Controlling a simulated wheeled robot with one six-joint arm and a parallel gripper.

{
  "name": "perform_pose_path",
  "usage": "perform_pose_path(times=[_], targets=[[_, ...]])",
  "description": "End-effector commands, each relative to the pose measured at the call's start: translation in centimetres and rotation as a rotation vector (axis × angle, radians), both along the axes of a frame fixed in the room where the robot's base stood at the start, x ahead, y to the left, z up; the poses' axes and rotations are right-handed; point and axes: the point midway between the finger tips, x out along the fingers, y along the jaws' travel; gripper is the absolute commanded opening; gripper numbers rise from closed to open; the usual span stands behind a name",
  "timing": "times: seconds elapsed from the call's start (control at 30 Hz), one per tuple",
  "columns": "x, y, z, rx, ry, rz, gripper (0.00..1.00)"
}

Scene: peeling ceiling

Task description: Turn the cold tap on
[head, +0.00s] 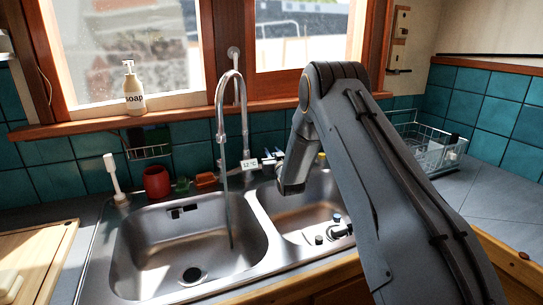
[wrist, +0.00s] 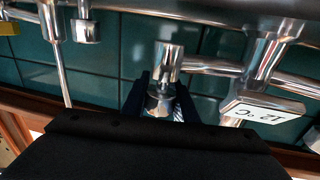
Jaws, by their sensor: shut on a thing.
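The tall chrome tap (head: 243,120) stands behind the double sink, its curved spout over the left basin. A thin stream of water (head: 227,205) falls from the spout into that basin. A small display (head: 250,164) at its base reads 12 °C; it shows upside down in the wrist view (wrist: 262,108). My gripper (wrist: 160,98) has its dark fingers on either side of a chrome tap handle (wrist: 168,62) and is shut on it. No hot or cold marking is readable on the handle. In the head view my arm hides most of the grip.
The left basin (head: 150,245) is empty apart from the water. A red cup (head: 157,182), a soap bottle (head: 133,90) and a wire dish rack (head: 430,150) stand around the sink. Teal tiles lie close behind the tap.

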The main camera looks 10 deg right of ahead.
Motion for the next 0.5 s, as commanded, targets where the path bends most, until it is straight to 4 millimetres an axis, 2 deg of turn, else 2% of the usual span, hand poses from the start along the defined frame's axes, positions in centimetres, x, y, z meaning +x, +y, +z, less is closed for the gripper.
perform_pose_path(times=[0.5], targets=[[-0.2,1.3,-0.2,-0.001,-0.002,0.423,0.04]])
